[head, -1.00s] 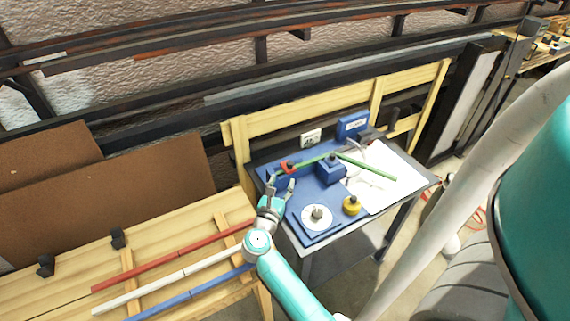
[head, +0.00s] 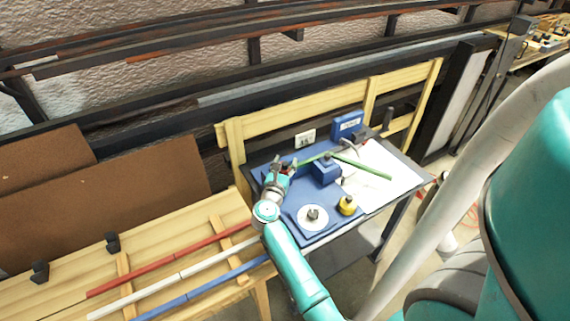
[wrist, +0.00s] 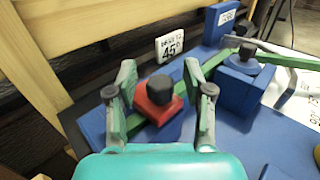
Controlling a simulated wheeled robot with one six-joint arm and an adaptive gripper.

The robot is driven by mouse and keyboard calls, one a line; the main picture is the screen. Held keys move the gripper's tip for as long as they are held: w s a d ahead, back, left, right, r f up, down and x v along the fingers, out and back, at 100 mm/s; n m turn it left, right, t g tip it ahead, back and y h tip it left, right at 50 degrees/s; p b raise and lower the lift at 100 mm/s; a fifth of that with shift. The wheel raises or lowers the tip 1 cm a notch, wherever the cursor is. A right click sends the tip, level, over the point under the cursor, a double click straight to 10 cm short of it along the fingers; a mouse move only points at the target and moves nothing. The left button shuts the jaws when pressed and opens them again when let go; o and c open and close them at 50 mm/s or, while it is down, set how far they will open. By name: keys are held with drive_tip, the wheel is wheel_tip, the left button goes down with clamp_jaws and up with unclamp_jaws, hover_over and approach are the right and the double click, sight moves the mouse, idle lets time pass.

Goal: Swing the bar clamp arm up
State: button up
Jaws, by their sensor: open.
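The clamp shows in the wrist view as a red block (wrist: 158,100) with a black knob (wrist: 160,88), set on a blue block over a green lath (wrist: 290,61). In the head view the lath (head: 365,166) crosses the bench, and my gripper mostly hides the clamp. My gripper (wrist: 157,76) is open, with one finger on each side of the red block and nothing gripped. It also shows in the head view (head: 282,166). I cannot tell whether either finger touches the block.
A blue block with a round top (wrist: 244,77) stands right of the clamp. A "45°" sign (wrist: 170,46) and a blue box (head: 347,124) stand behind. A white disc (head: 312,217) and a yellow knob (head: 347,205) lie in front. Coloured laths rest on the left bench.

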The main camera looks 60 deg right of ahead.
clamp_jaws()
